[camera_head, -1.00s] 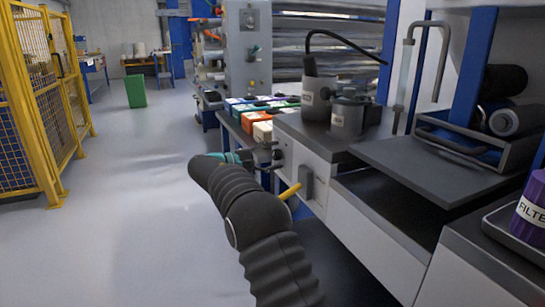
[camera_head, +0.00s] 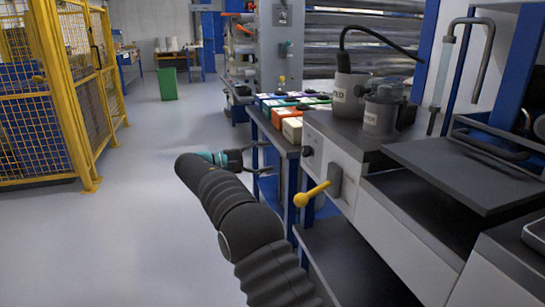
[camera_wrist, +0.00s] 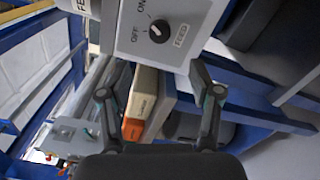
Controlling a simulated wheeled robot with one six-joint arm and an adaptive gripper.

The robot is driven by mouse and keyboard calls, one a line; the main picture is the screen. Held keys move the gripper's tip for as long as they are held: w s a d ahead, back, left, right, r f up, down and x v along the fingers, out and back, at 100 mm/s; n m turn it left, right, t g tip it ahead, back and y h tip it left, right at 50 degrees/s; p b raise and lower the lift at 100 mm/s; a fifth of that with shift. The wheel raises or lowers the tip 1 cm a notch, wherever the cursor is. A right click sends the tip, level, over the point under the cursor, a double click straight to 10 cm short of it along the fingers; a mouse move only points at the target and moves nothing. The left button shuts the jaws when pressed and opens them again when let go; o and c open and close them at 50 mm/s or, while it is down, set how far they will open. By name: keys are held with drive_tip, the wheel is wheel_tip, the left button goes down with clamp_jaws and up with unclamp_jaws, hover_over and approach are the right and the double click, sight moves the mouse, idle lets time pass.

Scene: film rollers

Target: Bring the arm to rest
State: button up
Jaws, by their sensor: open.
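My arm, in a black ribbed sleeve, reaches up from the bottom of the head view. My gripper (camera_head: 268,158) is open and points right, in front of the blue-framed bench. Nothing shows between its fingers. In the wrist view my gripper (camera_wrist: 160,94) has its two fingers spread apart, with a grey panel with a black ON/OFF knob (camera_wrist: 159,32) beyond them. I cannot tell the exact gap between the fingertips and the bench.
A yellow lever (camera_head: 312,194) sticks out from the bench front below and right of my gripper. Coloured boxes (camera_head: 287,117) and labelled pots (camera_head: 382,112) stand on the bench. A yellow mesh fence (camera_head: 68,110) stands left. The grey floor (camera_head: 130,240) between is clear.

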drive_tip(key=shift+w, duration=0.1)
wheel_tip(320, 180, down, 10)
drive_tip(key=w+f+n+t+y, duration=0.1)
drive_tip(key=n+y, duration=0.1)
drive_tip(key=y, duration=0.1)
drive_tip(key=s+d+f+g+y, duration=0.1)
drive_tip(key=s+f+g+y, duration=0.1)
drive_tip(key=s+f+y, duration=0.4)
drive_tip(key=s+d+r+m+y+p, duration=0.1)
drive_tip(key=s+d+r+m+y, duration=0.1)
drive_tip(key=s, duration=1.2)
drive_tip(key=s+d+r+m+t+y+p, duration=0.1)
drive_tip(key=s+d+r+m+y, duration=0.2)
drive_tip(key=s+d+r, duration=0.4)
drive_tip(key=s+d+r+m+t+y+p, duration=0.1)
drive_tip(key=s+d+r+m+y, duration=0.2)
drive_tip(key=s, duration=1.7)
drive_tip(key=shift+s+d+r+m, duration=0.35)
drive_tip(key=shift+d+r+m, duration=0.3)
drive_tip(key=shift+d, duration=0.2)
